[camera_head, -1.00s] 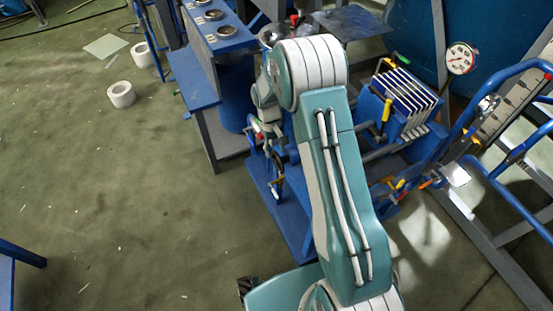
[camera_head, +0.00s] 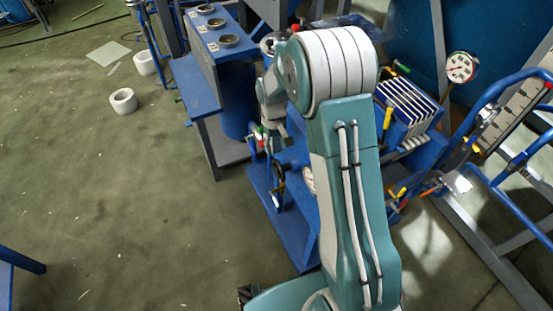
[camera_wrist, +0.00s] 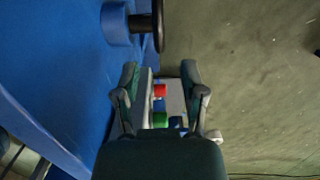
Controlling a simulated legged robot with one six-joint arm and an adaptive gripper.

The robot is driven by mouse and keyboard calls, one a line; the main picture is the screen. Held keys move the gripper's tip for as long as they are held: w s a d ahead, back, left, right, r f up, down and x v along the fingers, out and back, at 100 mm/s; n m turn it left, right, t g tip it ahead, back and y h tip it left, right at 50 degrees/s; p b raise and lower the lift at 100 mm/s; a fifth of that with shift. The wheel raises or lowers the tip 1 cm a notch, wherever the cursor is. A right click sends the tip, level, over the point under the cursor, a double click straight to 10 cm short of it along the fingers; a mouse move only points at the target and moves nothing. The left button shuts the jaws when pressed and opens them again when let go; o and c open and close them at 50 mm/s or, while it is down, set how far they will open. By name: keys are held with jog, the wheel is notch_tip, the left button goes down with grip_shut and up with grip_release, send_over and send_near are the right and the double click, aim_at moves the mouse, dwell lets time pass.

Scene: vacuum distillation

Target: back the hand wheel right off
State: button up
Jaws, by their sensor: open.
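The hand wheel (camera_wrist: 158,25) is a thin black rim seen nearly edge-on at the top of the wrist view, on a dark stem from a round blue fitting (camera_wrist: 115,23). A dark wheel, seemingly the same one, shows in the head view (camera_head: 279,180) on the blue unit left of my arm. In the wrist view my gripper (camera_wrist: 160,68) is open, its two fingers apart with nothing held. The wheel lies beyond the fingertips, not between them. In the head view my gripper is hard to make out beside my forearm.
Small red (camera_wrist: 159,90) and green (camera_wrist: 160,119) parts show between and below my fingers. A blue panel (camera_wrist: 60,70) fills the wrist view's left. A blue bench with round openings (camera_head: 222,42) stands behind, and a plate stack (camera_head: 408,105) stands right. Floor at left is mostly clear.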

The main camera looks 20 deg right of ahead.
aim_at(278, 170)
jog(key=shift+s+d+t, duration=0.2)
jog(key=shift+s+t, duration=0.4)
jog(key=shift+s, duration=0.2)
jog(key=shift+f, duration=0.2)
notch_tip(278, 170, down, 11)
jog(key=shift+r, duration=0.2)
grip_shut()
